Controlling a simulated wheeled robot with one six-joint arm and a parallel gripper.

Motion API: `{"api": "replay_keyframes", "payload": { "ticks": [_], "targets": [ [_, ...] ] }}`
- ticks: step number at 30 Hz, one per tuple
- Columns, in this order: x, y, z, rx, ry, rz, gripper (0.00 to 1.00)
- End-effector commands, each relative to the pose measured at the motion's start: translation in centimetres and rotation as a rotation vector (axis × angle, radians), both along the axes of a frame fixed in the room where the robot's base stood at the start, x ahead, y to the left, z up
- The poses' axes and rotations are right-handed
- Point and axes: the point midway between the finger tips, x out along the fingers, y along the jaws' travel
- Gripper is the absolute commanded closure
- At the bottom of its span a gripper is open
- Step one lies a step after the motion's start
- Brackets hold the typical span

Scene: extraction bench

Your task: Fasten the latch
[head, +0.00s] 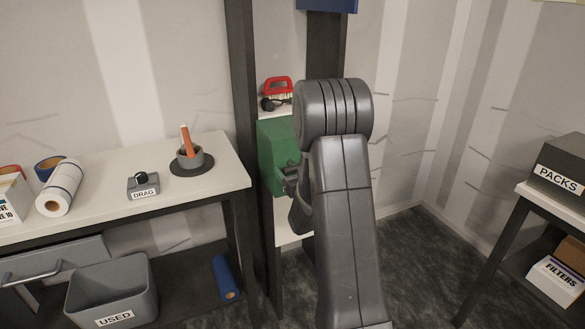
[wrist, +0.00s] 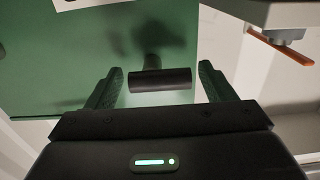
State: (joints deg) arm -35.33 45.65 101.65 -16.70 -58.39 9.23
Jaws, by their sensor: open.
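The wrist view shows a dark cylindrical handle (wrist: 161,80) standing out from a green panel (wrist: 60,60). I take the handle to be the latch. My gripper (wrist: 161,82) is open, with one finger on each side of the handle and visible gaps to both. In the head view the green box (head: 277,152) stands on a narrow stand behind my arm. My gripper (head: 290,180) is at the box's front, and my arm hides much of the box and the handle.
A bench (head: 115,212) at left holds a mortar with an orange pestle (head: 189,142), a DRAG block (head: 144,187) and rolls. Above the green box is a red-handled brush (head: 277,90). A grey USED bin (head: 110,285) is below. A PACKS box (head: 560,170) is at right.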

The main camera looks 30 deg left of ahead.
Motion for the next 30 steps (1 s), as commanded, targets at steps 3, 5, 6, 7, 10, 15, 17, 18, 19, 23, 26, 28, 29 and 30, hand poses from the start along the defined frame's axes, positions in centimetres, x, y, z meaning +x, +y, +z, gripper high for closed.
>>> {"api": "replay_keyframes", "payload": {
  "ticks": [3,5,6,7,10,15,17,18,19,23,26,28,29,30],
  "targets": [
    [0.39,0.46,0.05,0.001,-0.001,0.000,0.24],
    [0.45,0.52,0.01,0.001,-0.001,0.000,0.24],
    [0.46,0.54,0.00,0.000,0.000,0.000,0.24],
    [0.46,0.54,0.00,0.000,0.000,0.000,0.24],
    [0.45,0.53,-0.01,0.000,0.000,0.000,0.24],
    [0.44,0.52,0.00,0.000,0.000,0.000,0.47],
    [0.44,0.52,0.00,0.000,0.000,0.000,0.59],
    [0.44,0.52,0.00,0.000,0.000,0.000,0.67],
    [0.44,0.52,0.00,0.000,0.000,0.000,0.68],
    [0.44,0.51,-0.02,0.002,0.002,0.000,0.68],
    [0.43,0.51,-0.06,0.011,0.011,0.000,0.68],
    [0.45,0.51,-0.11,0.023,0.026,0.000,0.68],
    [0.45,0.51,-0.14,0.030,0.034,0.000,0.68],
    [0.45,0.51,-0.18,0.041,0.046,0.000,0.68]
  ]
}}
